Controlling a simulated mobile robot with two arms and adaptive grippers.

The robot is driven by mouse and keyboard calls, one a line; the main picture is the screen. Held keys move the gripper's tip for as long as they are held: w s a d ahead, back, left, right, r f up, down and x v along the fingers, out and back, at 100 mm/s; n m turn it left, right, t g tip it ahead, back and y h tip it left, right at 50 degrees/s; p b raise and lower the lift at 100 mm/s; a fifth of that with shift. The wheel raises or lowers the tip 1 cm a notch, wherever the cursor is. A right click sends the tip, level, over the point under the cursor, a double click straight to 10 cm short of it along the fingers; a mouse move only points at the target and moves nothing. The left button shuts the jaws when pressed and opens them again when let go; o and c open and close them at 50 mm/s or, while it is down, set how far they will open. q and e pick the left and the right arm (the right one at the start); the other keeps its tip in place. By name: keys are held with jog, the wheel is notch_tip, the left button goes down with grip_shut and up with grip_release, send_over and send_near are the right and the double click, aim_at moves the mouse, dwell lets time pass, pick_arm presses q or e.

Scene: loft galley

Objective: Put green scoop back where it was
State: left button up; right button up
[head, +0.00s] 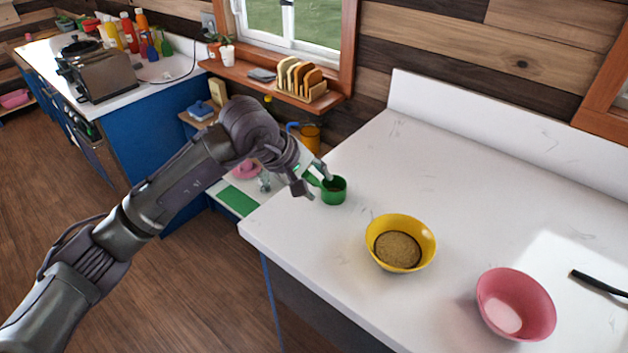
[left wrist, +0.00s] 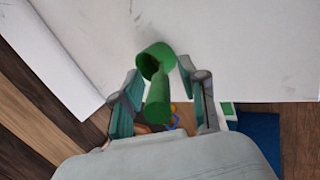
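The green scoop (head: 334,190) sits on the white counter near its left edge, with its round cup upright. Its cup and handle also show in the left wrist view (left wrist: 157,92), the handle pointing back toward my palm. My left gripper (head: 317,184) is open, with one finger on each side of the handle and a visible gap on both sides. The handle is partly hidden by the fingers in the head view. My right gripper is not in view.
A yellow bowl (head: 416,259) with brown grainy contents and a pink bowl (head: 527,302) stand on the counter (head: 470,180). A black-handled utensil (head: 598,284) lies at the right. A toast rack (head: 300,82) stands on the window shelf. The counter's back is clear.

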pick_arm(q)
jog(key=shift+r, duration=0.15)
jog(key=shift+a+r, duration=0.15)
jog(key=shift+r, duration=0.05)
jog(key=b+v, duration=0.3)
jog(key=v, duration=0.8)
jog(key=shift+s+r, duration=0.15)
jog(key=shift+r, duration=0.05)
